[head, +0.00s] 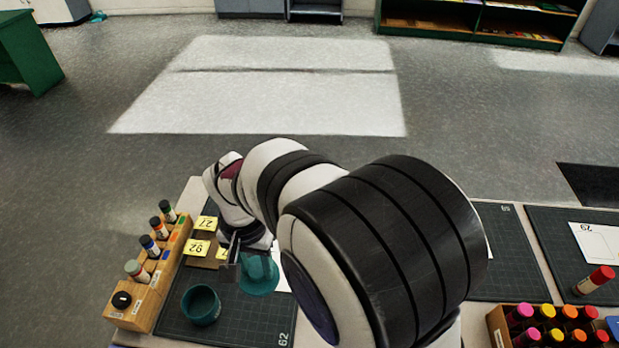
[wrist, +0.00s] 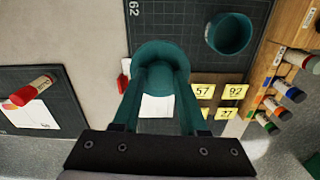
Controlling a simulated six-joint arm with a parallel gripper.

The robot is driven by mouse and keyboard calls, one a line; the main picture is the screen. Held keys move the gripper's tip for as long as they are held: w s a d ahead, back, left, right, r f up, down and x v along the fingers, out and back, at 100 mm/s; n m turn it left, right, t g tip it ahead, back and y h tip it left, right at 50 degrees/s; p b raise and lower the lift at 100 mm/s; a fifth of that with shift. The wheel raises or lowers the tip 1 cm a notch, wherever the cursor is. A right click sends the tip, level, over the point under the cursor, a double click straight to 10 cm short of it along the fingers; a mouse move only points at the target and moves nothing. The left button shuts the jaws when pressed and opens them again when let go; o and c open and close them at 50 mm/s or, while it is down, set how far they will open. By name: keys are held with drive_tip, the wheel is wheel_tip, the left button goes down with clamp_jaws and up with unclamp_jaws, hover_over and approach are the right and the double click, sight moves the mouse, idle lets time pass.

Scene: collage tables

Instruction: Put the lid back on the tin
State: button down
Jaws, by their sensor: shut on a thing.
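The teal lid (head: 259,278) is in my gripper (head: 238,262), over the dark cutting mat. In the wrist view the lid (wrist: 162,50) is a round teal disc at the ends of the two fingers (wrist: 161,78), which are shut on it. The exact grip point is hard to make out. The teal tin (head: 201,306) stands upright and open on the mat, left of the lid and nearer the front edge. In the wrist view the tin (wrist: 229,33) is at upper right, apart from the lid, with its inside visible.
Yellow number cards (head: 198,248) lie behind the tin. A wooden rack (head: 150,290) with several bottles runs along the mat's left side. A wooden crate (head: 497,325) of colourful bottles stands at front right.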

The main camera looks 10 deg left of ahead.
drive_tip(key=s+a+n, duration=0.4)
drive_tip(key=a, duration=0.9)
drive_tip(key=shift+w+f, duration=0.15)
drive_tip(key=shift+f, duration=3)
drive_tip(key=shift+f, duration=0.15)
unclamp_jaws()
wheel_tip(320, 180, up, 7)
